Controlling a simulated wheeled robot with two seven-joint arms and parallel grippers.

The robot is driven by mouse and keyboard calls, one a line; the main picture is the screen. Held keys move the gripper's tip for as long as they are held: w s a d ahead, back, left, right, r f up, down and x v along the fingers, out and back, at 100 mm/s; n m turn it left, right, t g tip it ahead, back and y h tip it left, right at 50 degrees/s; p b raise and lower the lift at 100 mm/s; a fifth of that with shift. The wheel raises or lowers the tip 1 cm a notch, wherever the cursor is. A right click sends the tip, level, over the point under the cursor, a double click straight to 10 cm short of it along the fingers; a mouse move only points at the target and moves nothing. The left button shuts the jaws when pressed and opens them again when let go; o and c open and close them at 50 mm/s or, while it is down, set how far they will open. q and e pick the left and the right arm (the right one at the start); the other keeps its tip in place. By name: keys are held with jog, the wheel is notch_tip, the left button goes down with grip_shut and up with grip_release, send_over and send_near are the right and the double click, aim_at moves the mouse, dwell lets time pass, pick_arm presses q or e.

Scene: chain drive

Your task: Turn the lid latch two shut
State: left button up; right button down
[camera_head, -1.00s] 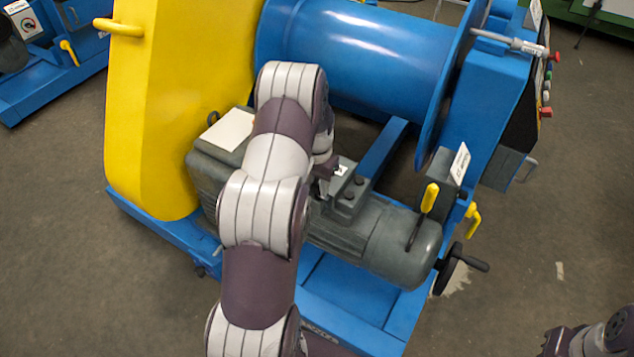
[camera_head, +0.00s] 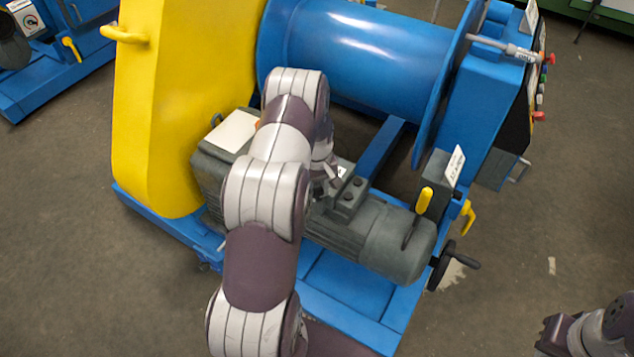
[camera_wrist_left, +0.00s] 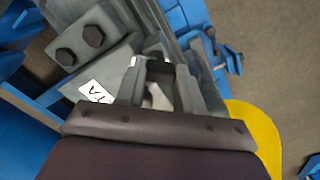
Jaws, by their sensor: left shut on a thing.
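In the left wrist view my left gripper (camera_wrist_left: 160,82) is shut on a small dark piece, which I take to be lid latch two (camera_wrist_left: 159,70). It sits between the two grey fingers, beside a grey box with bolts. In the head view the left gripper (camera_head: 328,172) is at the grey motor's (camera_head: 370,235) bolted box, mostly behind my own arm. The latch cannot be made out there, and its turn angle is not clear in either view. My right gripper (camera_head: 556,336) is at the lower right, away from the machine; its fingers are unclear.
A yellow guard (camera_head: 185,100) stands left of the motor and a blue drum (camera_head: 365,50) behind it. A yellow lever (camera_head: 424,200) and a black handwheel (camera_head: 443,266) stick out at the motor's right end. The floor in front is clear.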

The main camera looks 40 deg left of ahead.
aim_at(318, 190)
pick_arm(q)
jog(key=n+p, duration=0.1)
jog(key=n, duration=0.3)
jog(key=shift+r, duration=0.1)
jog(key=shift+d+n+p, duration=0.1)
jog(key=shift+n+p, duration=0.4)
jog(key=shift+n, duration=1.3)
jog(key=o, duration=1)
jog(key=shift+o, duration=0.2)
notch_tip(318, 190, up, 12)
jog(key=p, duration=0.1)
jog(key=shift+r, duration=0.25)
